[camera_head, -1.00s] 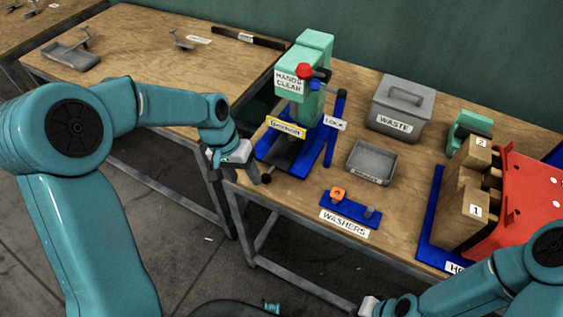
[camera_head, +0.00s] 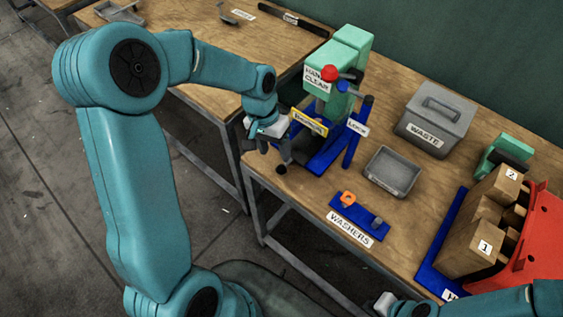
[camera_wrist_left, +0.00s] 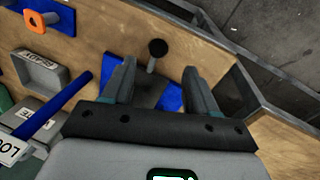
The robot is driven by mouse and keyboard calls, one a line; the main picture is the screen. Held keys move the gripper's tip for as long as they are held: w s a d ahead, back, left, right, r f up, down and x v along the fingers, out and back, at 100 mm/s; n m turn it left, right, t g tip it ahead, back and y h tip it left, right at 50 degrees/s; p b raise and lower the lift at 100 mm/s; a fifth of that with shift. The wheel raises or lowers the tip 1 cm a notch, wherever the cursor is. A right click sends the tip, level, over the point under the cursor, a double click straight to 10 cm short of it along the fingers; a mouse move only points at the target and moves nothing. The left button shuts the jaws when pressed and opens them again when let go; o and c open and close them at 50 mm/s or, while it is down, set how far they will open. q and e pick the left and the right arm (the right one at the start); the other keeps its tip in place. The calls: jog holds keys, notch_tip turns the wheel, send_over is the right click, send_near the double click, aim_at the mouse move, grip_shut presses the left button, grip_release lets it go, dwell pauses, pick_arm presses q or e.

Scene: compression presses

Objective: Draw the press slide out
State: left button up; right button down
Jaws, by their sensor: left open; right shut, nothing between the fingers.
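The press (camera_head: 345,75) is green and blue, with a red knob on top. Its dark grey slide (camera_head: 308,150) lies low between the blue rails. A black ball handle (camera_head: 281,169) sticks out at the table's front edge. My left gripper (camera_head: 268,148) is open above and behind the handle. In the left wrist view, the handle (camera_wrist_left: 158,48) shows just beyond the open fingertips, with its rod running back between the fingers to the slide (camera_wrist_left: 149,93). Contact with the rod cannot be told. My right gripper (camera_head: 384,303) is low at the bottom edge, shut and empty.
A grey tray (camera_head: 391,172), the WASTE bin (camera_head: 435,122) and a blue washer holder (camera_head: 358,216) with an orange piece stand right of the press. Wooden blocks (camera_head: 480,232) and a red bin (camera_head: 535,240) are farther right. A blue LOCK post (camera_head: 352,145) stands beside the slide.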

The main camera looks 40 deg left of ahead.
aim_at(280, 166)
pick_arm(q)
jog(key=f, duration=0.2)
jog(key=d+f, duration=0.1)
jog(key=f, duration=0.4)
jog(key=shift+w+d+p, duration=0.1)
jog(key=shift+d+p, duration=0.2)
jog(key=shift+d, duration=0.05)
